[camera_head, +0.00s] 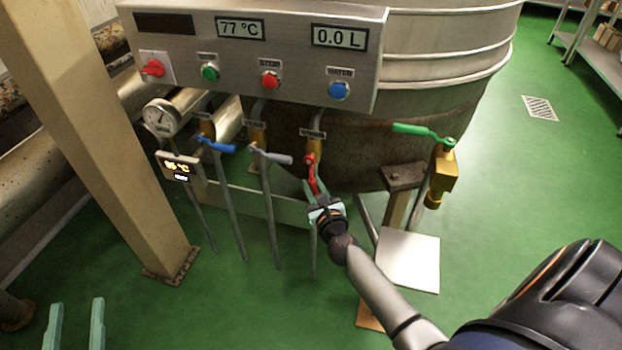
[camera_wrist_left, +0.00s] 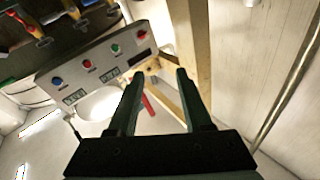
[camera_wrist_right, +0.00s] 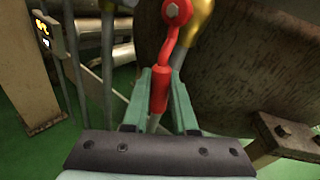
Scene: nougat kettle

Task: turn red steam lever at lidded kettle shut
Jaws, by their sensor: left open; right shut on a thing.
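The red steam lever (camera_head: 312,178) hangs down, nearly in line with the pipe below its brass valve (camera_head: 315,147), in front of the kettle (camera_head: 440,98). My right gripper (camera_head: 318,196) is shut on the lever's lower end. In the right wrist view the red handle (camera_wrist_right: 160,90) sits between both fingers, with its bent upper arm running up to a bolt. My left gripper (camera_head: 75,318) is open and empty at the bottom left, far from the lever. The left wrist view (camera_wrist_left: 157,82) shows its two fingers apart. The kettle's lid is out of the head view.
A blue lever (camera_head: 217,145) and a grey lever (camera_head: 272,156) sit left of the red one; a green lever (camera_head: 420,130) is to the right. The control panel (camera_head: 275,45) overhangs them. A beige post (camera_head: 95,130) stands at left.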

